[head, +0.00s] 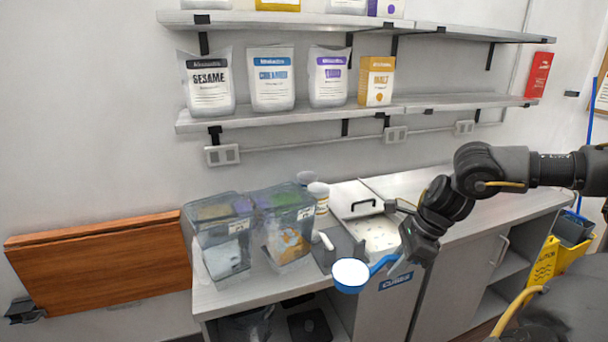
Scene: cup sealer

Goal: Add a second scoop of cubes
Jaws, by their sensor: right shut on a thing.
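My right gripper (400,266) is shut on the handle of a blue scoop (380,264). The scoop's round bowl is level in front of the counter edge, and a white surface fills its opening. I cannot tell whether that is loose cubes or the bowl's inside. A blue label (396,281) reading CUBES is on the cabinet front below a metal bin (376,228) set into the counter. The bin's lid (355,200) with a dark handle is at its back. My left gripper is not in view.
Two clear containers (222,250) (287,232) stand on the counter's left end, beside a grey holder (340,249) with a white handle. White-lidded cups (319,190) stand behind. Shelves (290,117) with bags hang above. The counter's right part (470,212) is clear.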

